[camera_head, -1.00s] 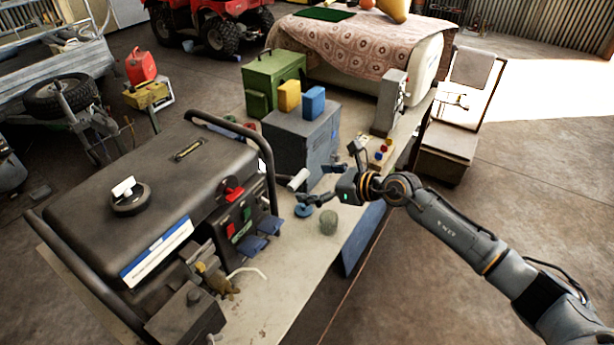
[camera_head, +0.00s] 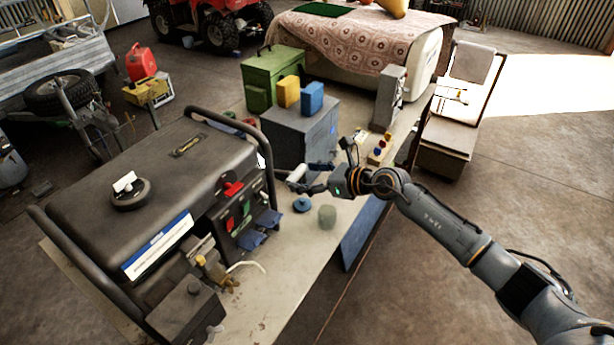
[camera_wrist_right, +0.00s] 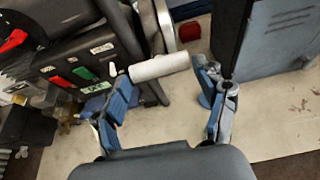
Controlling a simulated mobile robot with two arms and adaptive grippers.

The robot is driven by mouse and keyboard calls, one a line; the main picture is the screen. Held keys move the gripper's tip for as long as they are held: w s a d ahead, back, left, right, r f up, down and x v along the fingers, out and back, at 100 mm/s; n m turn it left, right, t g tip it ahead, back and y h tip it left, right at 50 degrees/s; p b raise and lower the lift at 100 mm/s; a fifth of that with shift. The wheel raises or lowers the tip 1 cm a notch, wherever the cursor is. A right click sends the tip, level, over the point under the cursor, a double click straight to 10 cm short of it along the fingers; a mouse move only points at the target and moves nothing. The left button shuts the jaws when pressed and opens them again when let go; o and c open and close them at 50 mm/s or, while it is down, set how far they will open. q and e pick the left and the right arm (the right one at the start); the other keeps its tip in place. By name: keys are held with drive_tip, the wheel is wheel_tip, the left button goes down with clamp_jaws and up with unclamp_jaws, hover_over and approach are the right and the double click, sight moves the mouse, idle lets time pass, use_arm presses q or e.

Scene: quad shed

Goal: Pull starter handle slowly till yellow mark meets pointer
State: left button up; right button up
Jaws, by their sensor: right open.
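The starter handle, a white cylinder (camera_head: 297,173), sticks out beside the dark generator (camera_head: 150,190) at its right end. In the right wrist view the handle (camera_wrist_right: 160,67) lies crosswise just beyond the fingertips, its left end close to the left finger. My right gripper (camera_head: 308,177) is open at the handle; its two blue-padded fingers also show spread apart in the right wrist view (camera_wrist_right: 168,85). It does not grip the handle. I cannot make out a yellow mark or a pointer. My left gripper is not in view.
A grey metal box (camera_head: 300,135) stands close behind the gripper. The generator's tube frame (camera_head: 268,175) is near the handle. Bare bench lies in front.

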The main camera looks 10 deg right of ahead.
drive_tip(key=shift+s+r, duration=0.15)
drive_tip(key=shift+s, duration=0.15)
drive_tip(key=c, duration=0.6)
clamp_jaws()
drive_tip(key=shift+a, duration=0.1)
drive_tip(key=shift+w, duration=0.1)
drive_tip(key=shift+d, duration=0.25)
drive_tip(key=shift+d+p, duration=0.1)
drive_tip(key=shift+p, duration=0.25)
